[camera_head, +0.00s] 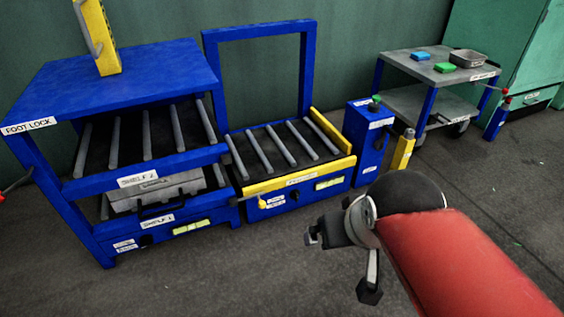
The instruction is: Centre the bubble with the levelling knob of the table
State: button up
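The roller table (254,186) stands mid-picture, blue with a yellow front edge and grey rollers. On its blue front is a yellow-green bubble level (329,183); the bubble's place in it is too small to tell. A small dark knob (295,196) sits left of the level, beside small white labels. A yellow knob or handle (263,203) sticks out at the table's front left corner. My gripper (341,265) is in front of the table, to the right of the knobs and apart from them. Its two fingers are spread, with nothing between them.
A blue shelf rack (130,73) stands left, with its own level (191,227), dark knob (146,240) and grey case (157,190). A blue post box (367,140) and yellow post (404,150) stand right. A grey cart (395,64) is behind. The front floor is clear.

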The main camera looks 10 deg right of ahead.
aim_at(294, 195)
jog(key=i+j+z, duration=0.15)
jog(key=z, duration=0.2)
jog(key=i+j+z, duration=0.15)
jog(key=j+z, duration=0.2)
